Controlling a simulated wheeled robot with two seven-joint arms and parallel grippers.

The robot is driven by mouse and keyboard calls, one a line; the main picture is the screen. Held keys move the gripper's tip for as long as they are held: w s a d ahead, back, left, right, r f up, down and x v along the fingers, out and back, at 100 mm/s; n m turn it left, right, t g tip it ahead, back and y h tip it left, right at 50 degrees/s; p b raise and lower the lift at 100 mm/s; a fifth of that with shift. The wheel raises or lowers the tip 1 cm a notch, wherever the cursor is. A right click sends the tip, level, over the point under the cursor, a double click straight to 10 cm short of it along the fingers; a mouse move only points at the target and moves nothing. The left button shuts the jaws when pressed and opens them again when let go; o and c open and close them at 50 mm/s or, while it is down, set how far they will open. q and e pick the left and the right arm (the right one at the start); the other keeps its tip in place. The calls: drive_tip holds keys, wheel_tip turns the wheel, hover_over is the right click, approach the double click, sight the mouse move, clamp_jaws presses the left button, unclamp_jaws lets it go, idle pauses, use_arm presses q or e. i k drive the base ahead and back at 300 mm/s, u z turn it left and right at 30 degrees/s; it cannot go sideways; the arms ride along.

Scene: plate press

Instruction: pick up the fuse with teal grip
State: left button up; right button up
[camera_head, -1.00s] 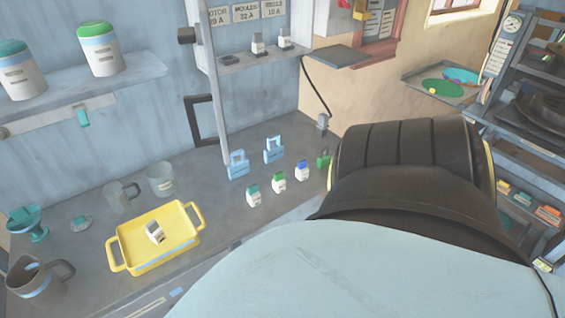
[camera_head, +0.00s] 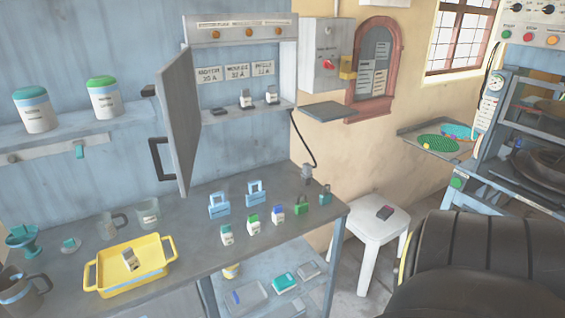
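Another pale fuse (camera_head: 130,261) lies tilted in a yellow tray (camera_head: 150,287) at the left. Neither of my grippers is in view.
An open cabinet door (camera_head: 176,120) hangs over the bench. A white stool (camera_head: 370,230) stands right of the bench.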

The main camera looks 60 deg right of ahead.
sight(227, 237)
drive_tip(key=z, duration=0.1)
drive_tip(key=i, duration=0.4)
drive_tip(key=z, duration=1.7)
